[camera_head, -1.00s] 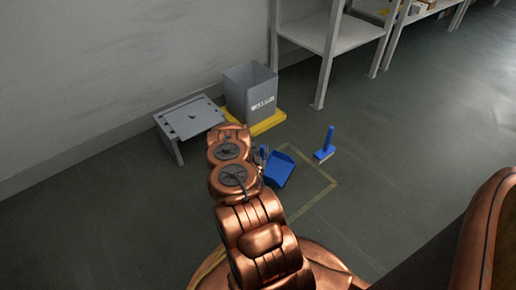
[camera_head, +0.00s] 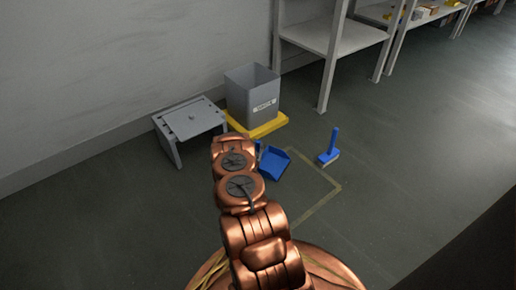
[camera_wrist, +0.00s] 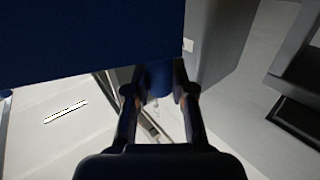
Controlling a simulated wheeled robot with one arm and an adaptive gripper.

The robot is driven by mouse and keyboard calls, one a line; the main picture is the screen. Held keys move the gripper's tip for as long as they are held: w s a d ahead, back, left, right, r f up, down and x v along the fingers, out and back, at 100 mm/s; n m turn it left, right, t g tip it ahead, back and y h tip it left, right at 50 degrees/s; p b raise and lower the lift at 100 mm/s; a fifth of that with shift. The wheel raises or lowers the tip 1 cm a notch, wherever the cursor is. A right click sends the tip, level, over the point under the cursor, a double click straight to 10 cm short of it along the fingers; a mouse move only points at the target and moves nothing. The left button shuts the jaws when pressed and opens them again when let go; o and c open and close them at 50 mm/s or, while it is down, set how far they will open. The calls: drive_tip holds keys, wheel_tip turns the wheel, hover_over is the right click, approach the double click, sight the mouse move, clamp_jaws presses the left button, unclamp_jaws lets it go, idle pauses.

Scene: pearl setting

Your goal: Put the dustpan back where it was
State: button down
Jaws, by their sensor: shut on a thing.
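The blue dustpan (camera_head: 273,163) shows in the head view just right of my arm's end, over the floor near the yellow-based bin. In the wrist view the dark blue dustpan (camera_wrist: 80,40) fills the upper left, and its blue handle (camera_wrist: 158,78) sits between my fingers. My gripper (camera_wrist: 156,92) is shut on the handle. In the head view my arm hides the gripper. I cannot tell whether the dustpan touches the floor. A blue brush (camera_head: 329,148) with an upright handle stands on the floor to the right.
A grey bin (camera_head: 252,95) stands on a yellow base (camera_head: 258,128) behind the dustpan. A low grey step stool (camera_head: 190,120) stands left of it by the wall. Grey shelving (camera_head: 328,45) stands behind. Yellowish floor lines (camera_head: 318,207) mark a corner; open floor lies to the right.

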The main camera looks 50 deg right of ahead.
idle(0.3)
drive_tip(key=c, duration=1.4)
unclamp_jaws()
drive_tip(key=shift+f, duration=0.1)
drive_tip(key=o, duration=0.4)
drive_tip(key=p+v, duration=0.4)
drive_tip(key=v, duration=0.8)
drive_tip(key=shift+p, duration=0.3)
